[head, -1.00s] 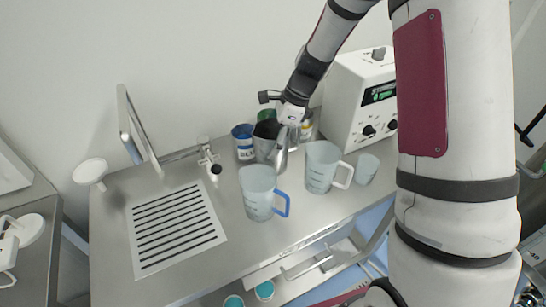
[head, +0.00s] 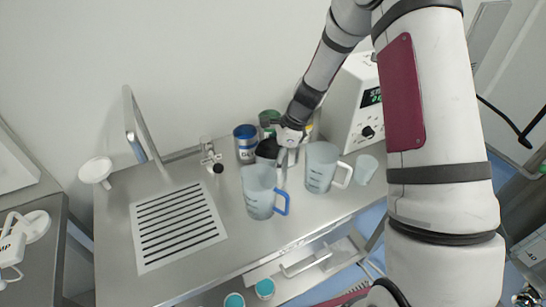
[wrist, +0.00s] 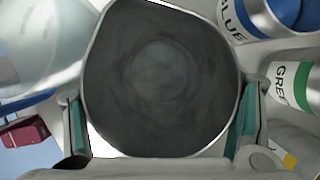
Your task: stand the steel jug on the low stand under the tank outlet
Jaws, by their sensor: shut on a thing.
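The steel jug (head: 267,149) is on or just above the bench, partly hidden behind a blue-handled clear pitcher. In the wrist view, the open mouth and dark inside of the jug (wrist: 160,70) fill the middle. My gripper (head: 286,148) is at the jug's right side in the head view. In the wrist view its green-padded fingers (wrist: 160,125) flank the jug on both sides, shut on it. A small tap-like outlet (head: 210,158) stands left of the jug. I cannot make out the tank or low stand for certain.
The blue-handled pitcher (head: 259,192) stands close in front of the jug, with a white-handled pitcher (head: 321,168) to the right. A blue-labelled can (head: 246,146) and green-labelled can (wrist: 295,87) are close behind. A slotted grate (head: 180,226) lies left, with clear bench around it.

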